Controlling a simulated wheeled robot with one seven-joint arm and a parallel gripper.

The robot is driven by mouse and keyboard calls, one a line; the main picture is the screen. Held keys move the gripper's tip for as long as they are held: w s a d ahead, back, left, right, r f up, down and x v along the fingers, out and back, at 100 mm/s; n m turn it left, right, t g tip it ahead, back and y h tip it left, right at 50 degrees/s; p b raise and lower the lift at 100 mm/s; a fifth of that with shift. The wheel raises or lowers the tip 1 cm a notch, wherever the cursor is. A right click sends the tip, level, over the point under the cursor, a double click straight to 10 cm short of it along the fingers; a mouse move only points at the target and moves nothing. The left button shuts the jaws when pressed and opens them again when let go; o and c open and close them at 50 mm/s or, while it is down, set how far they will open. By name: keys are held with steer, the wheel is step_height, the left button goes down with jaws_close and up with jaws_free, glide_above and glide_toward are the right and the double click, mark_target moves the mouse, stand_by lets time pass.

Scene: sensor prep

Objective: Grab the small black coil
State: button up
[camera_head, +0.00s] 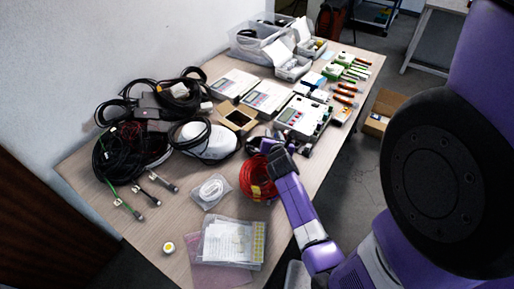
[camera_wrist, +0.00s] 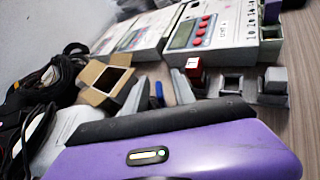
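A small dark loop (camera_head: 253,145), which looks like the small black coil, lies on the table just left of my gripper, behind the red coil (camera_head: 258,178). My gripper (camera_head: 276,150) is low over the table and partly covers that spot. In the wrist view two grey fingers (camera_wrist: 158,97) stand apart, with something blue between them further off. I see no coil between them; the purple and black gripper body hides the lower part of that view. Larger black cable coils (camera_head: 125,150) are piled at the left.
A white rounded device (camera_head: 208,142) and an open cardboard box (camera_head: 237,119) stand left of my gripper. Meter boxes (camera_head: 303,117) stand behind it. A bagged white cable (camera_head: 211,191) and bagged papers (camera_head: 232,243) lie nearer. The front left of the table (camera_head: 130,228) is mostly bare.

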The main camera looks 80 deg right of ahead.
steer(key=shift+w+d+f, duration=0.1)
steer(key=shift+d+f, duration=0.05)
steer(key=shift+d, duration=0.15)
steer(key=shift+c, duration=0.4)
jaws_close()
stand_by(0.9)
